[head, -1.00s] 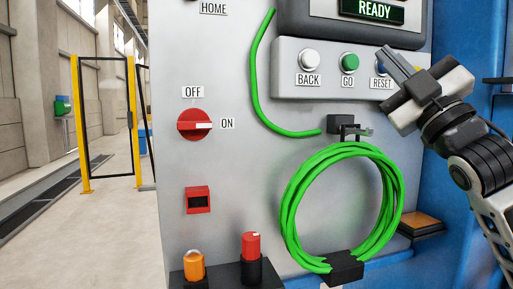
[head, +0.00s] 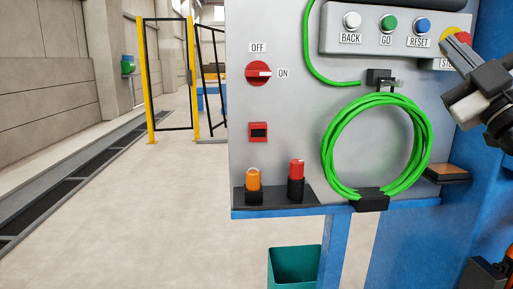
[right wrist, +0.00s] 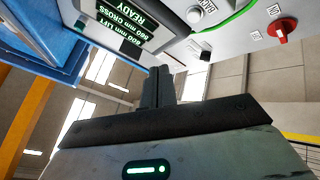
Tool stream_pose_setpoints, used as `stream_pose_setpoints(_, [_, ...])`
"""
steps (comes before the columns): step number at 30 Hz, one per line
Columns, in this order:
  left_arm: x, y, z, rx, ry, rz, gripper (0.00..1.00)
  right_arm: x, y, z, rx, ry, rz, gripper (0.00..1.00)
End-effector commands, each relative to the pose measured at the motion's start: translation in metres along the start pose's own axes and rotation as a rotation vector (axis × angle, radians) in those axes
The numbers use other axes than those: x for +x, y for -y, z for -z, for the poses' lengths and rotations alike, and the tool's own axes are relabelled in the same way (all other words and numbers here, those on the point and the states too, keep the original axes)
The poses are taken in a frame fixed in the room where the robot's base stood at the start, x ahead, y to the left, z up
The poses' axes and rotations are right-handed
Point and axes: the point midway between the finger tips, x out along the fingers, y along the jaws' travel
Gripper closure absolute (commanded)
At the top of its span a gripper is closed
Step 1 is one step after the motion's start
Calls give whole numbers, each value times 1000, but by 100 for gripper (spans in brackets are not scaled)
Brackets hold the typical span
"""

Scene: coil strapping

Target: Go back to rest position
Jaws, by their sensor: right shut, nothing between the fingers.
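My right gripper (head: 456,52) is at the right edge of the head view, in front of the panel near the yellow and red stop button (head: 455,37). Its fingers are shut with nothing between them. In the right wrist view the closed fingers (right wrist: 159,88) point up toward the machine, with the READY display (right wrist: 128,25) beyond. The white BACK, green GO (head: 389,22) and blue RESET (head: 421,25) buttons are left of the gripper, apart from it. My left gripper is not in view.
A green strap coil (head: 330,150) hangs on the panel. The red switch (head: 259,73) points to ON. Orange (head: 253,179) and red (head: 296,169) knobbed items stand on a black ledge. A teal bin (head: 293,266) is below. Open floor lies left.

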Motion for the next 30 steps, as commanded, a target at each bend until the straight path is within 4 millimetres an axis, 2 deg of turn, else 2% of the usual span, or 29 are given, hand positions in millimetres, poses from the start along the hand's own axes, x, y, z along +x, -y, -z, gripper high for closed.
stream_pose_setpoints(3, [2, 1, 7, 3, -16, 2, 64, -10, 31, -18, 47, 44, 47, 100])
stream_pose_setpoints(8, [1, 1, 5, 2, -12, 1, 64, -30, 82, -45, 128, 120, 122, 100])
stream_pose_setpoints(11, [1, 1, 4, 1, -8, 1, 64, -52, 122, -64, 195, 187, 180, 100])
stream_pose_setpoints(14, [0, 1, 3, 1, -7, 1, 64, -88, 176, -87, 286, 283, 257, 100])
stream_pose_setpoints(18, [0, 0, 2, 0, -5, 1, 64, -160, 254, -109, 431, 448, 364, 100])
stream_pose_setpoints(20, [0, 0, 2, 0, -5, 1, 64, -194, 284, -114, 492, 523, 406, 100])
stream_pose_setpoints(22, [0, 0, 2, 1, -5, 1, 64, -237, 316, -116, 563, 615, 450, 100])
stream_pose_setpoints(27, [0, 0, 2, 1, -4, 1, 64, -349, 379, -102, 728, 853, 540, 100])
stream_pose_setpoints(30, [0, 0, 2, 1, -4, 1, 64, -408, 402, -85, 807, 984, 576, 100])
